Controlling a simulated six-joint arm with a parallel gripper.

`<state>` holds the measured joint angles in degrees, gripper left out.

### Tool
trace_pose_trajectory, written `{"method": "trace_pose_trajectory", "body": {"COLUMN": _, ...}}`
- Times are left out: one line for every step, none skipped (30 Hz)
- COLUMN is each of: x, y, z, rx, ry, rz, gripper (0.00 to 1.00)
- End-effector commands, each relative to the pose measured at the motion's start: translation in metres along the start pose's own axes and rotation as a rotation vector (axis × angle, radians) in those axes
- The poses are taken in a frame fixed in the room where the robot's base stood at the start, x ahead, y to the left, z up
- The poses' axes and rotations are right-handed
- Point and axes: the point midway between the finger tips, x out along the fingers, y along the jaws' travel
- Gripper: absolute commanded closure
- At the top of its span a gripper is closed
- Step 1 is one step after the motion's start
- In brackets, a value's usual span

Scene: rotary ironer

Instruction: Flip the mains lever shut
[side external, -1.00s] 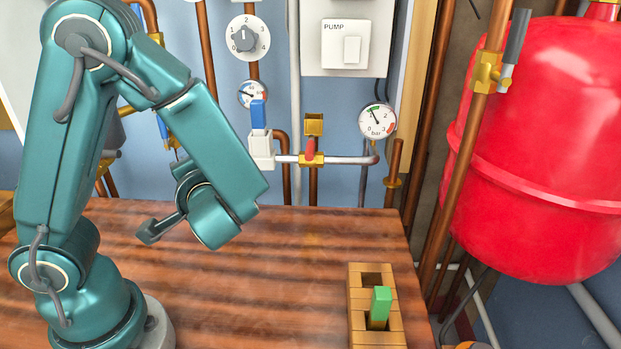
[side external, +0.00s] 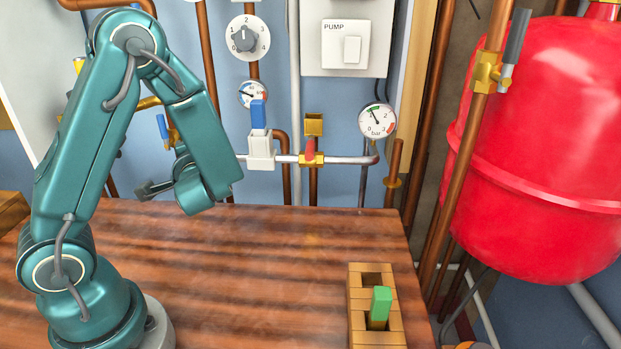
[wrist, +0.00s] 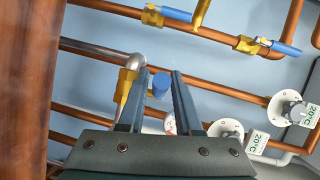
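No label in view names the mains lever. In the wrist view, a blue handle end (wrist: 161,84) on a brass valve (wrist: 125,86) shows between my fingers, beyond them. My gripper (wrist: 161,71) is open, with a clear gap between two parallel fingers; no contact with the handle can be made out. In the side view my gripper (side external: 147,190) points left, toward the pipework, partly hidden behind my wrist. A blue lever (side external: 161,126) on brass fittings stands above it, partly behind my arm.
Other blue levers (wrist: 178,14) (wrist: 285,47) sit on copper pipes in the wrist view. White dials (wrist: 287,105) are at right. In the side view, a wooden block with a green peg (side external: 381,302) stands on the table (side external: 270,260), and a red tank (side external: 540,140) is at right.

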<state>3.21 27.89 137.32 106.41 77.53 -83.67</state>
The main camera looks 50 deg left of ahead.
Motion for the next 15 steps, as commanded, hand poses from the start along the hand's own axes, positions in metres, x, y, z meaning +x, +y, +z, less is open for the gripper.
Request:
{"method": "trace_pose_trajectory", "body": {"x": 0.007, "y": 0.0, "z": 0.001, "rx": -0.001, "ry": -0.004, "rz": 0.0, "gripper": 0.67}}
{"method": "trace_pose_trajectory", "body": {"x": 0.01, "y": 0.0, "z": 0.001, "rx": -0.001, "ry": -0.005, "rz": 0.0, "gripper": 0.67}}
{"method": "trace_pose_trajectory", "body": {"x": 0.013, "y": 0.0, "z": 0.0, "rx": -0.001, "ry": -0.004, "rz": 0.0, "gripper": 0.67}}
{"method": "trace_pose_trajectory", "body": {"x": 0.016, "y": 0.0, "z": 0.001, "rx": -0.001, "ry": -0.004, "rz": 0.0, "gripper": 0.67}}
{"method": "trace_pose_trajectory", "body": {"x": 0.018, "y": 0.0, "z": 0.0, "rx": -0.001, "ry": -0.003, "rz": -0.001, "gripper": 0.67}}
{"method": "trace_pose_trajectory", "body": {"x": 0.02, "y": 0.0, "z": 0.0, "rx": -0.001, "ry": -0.002, "rz": -0.001, "gripper": 0.67}}
{"method": "trace_pose_trajectory", "body": {"x": 0.022, "y": 0.0, "z": 0.0, "rx": -0.001, "ry": -0.002, "rz": 0.0, "gripper": 0.67}}
{"method": "trace_pose_trajectory", "body": {"x": 0.023, "y": 0.0, "z": 0.0, "rx": -0.001, "ry": -0.002, "rz": 0.0, "gripper": 0.67}}
{"method": "trace_pose_trajectory", "body": {"x": 0.024, "y": 0.0, "z": 0.0, "rx": 0.0, "ry": -0.001, "rz": 0.0, "gripper": 0.67}}
{"method": "trace_pose_trajectory", "body": {"x": 0.025, "y": 0.0, "z": 0.0, "rx": 0.0, "ry": 0.0, "rz": 0.0, "gripper": 0.67}}
{"method": "trace_pose_trajectory", "body": {"x": 0.025, "y": 0.0, "z": 0.0, "rx": 0.0, "ry": 0.0, "rz": 0.0, "gripper": 0.67}}
{"method": "trace_pose_trajectory", "body": {"x": 0.025, "y": 0.0, "z": 0.0, "rx": 0.0, "ry": 0.001, "rz": 0.0, "gripper": 0.67}}
{"method": "trace_pose_trajectory", "body": {"x": 0.025, "y": 0.0, "z": 0.0, "rx": 0.0, "ry": 0.001, "rz": 0.0, "gripper": 0.67}}
{"method": "trace_pose_trajectory", "body": {"x": 0.025, "y": 0.0, "z": 0.0, "rx": 0.0, "ry": 0.001, "rz": 0.0, "gripper": 0.67}}
{"method": "trace_pose_trajectory", "body": {"x": 0.025, "y": 0.0, "z": 0.0, "rx": 0.0, "ry": 0.001, "rz": 0.0, "gripper": 0.67}}
